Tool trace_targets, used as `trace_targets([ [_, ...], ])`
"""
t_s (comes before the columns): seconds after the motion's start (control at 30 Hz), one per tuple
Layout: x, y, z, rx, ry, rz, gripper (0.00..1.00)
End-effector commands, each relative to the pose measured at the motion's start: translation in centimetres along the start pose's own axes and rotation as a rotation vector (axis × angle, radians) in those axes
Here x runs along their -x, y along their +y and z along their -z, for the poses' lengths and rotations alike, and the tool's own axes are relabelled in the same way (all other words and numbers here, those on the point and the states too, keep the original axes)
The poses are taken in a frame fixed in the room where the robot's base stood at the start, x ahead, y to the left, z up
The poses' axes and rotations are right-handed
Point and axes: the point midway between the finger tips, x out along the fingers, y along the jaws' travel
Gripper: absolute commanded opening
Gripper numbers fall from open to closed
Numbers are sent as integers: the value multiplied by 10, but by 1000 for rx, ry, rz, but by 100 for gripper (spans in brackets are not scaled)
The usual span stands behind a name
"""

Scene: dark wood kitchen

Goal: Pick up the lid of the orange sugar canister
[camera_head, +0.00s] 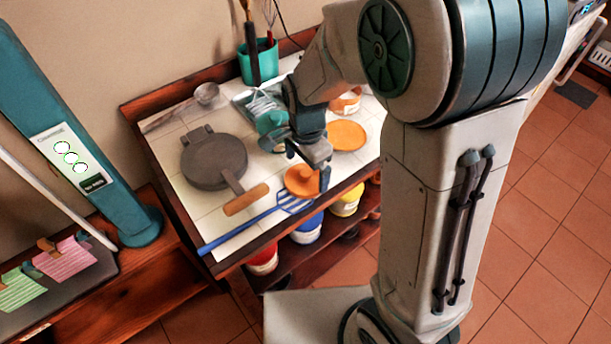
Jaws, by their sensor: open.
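An orange round lid-like piece with a raised middle (299,183) lies near the front edge of the tiled worktop. My gripper (309,167) is open and points down right at this piece, with one finger at its right side. I cannot tell whether the fingers touch it. An orange canister with a pale label (347,103) stands farther back, partly hidden behind my arm. A flat orange disc (348,136) lies between the canister and the front edge. I cannot tell for certain which orange piece is the sugar canister's lid.
A blue slotted spatula (240,232) and a grey waffle-iron-like pan (208,162) with a wooden handle lie to the left. A teal utensil holder (259,62) stands at the back. Red, blue and yellow containers sit on the shelf below. Bare tiles (180,205) show at the left.

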Motion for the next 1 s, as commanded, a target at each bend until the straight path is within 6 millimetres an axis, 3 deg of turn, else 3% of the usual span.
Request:
trace_targets([
  [0.2,-28,-1,-2,-1,-1,-2,100],
  [0.5,-33,-1,-1,0,0,0,100],
  [0.53,-33,-1,-1,0,0,0,97],
  [0.63,-33,-1,-1,0,0,0,69],
  [1.0,-28,-2,-1,0,0,3,68],
])
